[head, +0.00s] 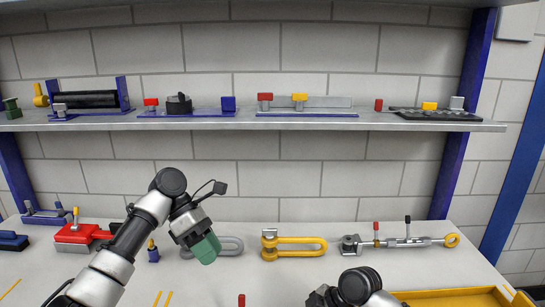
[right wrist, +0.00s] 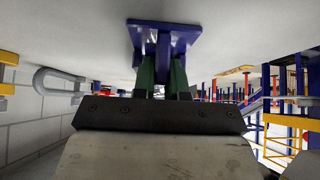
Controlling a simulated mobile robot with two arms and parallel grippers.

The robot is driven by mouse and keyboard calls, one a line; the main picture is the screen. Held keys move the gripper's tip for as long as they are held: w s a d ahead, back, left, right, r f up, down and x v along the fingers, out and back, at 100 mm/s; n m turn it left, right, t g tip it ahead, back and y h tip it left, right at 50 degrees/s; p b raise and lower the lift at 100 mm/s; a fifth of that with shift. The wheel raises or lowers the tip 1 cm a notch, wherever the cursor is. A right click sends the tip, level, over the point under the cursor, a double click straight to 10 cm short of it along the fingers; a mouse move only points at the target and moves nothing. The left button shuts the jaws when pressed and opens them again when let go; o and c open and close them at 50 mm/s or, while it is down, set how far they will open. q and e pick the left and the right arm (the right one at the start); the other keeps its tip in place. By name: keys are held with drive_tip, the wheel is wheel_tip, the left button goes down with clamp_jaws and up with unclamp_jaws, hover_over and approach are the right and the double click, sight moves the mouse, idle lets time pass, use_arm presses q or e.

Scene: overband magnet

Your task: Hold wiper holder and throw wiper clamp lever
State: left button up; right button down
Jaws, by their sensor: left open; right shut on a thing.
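In the right wrist view, which is upside down, a blue bracket with a flat base plate, taken to be the wiper holder (right wrist: 165,27), stands on the pale bench top. My right gripper (right wrist: 161,72) has its green fingers shut on its upright part. In the head view my right arm shows at the bottom edge, its fingers out of frame. A red-tipped lever (head: 241,300) pokes up at the bottom edge; its base is cut off, so I cannot tell whether it is the wiper clamp lever. My left gripper (head: 207,248) is open and empty above the bench, up and left of that lever.
Behind the left gripper lie a grey shackle (head: 228,243), a yellow shackle (head: 300,246) and a turnbuckle (head: 405,242). A red clamp (head: 75,236) and small blue bottle-like piece (head: 153,253) stand left. A yellow tray (head: 455,298) is at lower right. A loaded shelf (head: 250,124) spans above.

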use_arm(q)
wheel_tip(320, 180, up, 5)
idle(0.6)
use_arm(e)
drive_tip(key=c, duration=1.1)
unclamp_jaws()
drive_tip(key=shift+r, duration=0.1)
use_arm(q)
wheel_tip(320, 180, up, 8)
drive_tip(key=p, duration=0.8)
use_arm(e)
drive_tip(key=d+r, duration=0.3)
drive_tip(key=r, duration=0.5)
drive_tip(key=d+r, duration=0.4)
drive_tip(key=r, duration=0.5)
drive_tip(key=shift+r, duration=0.25)
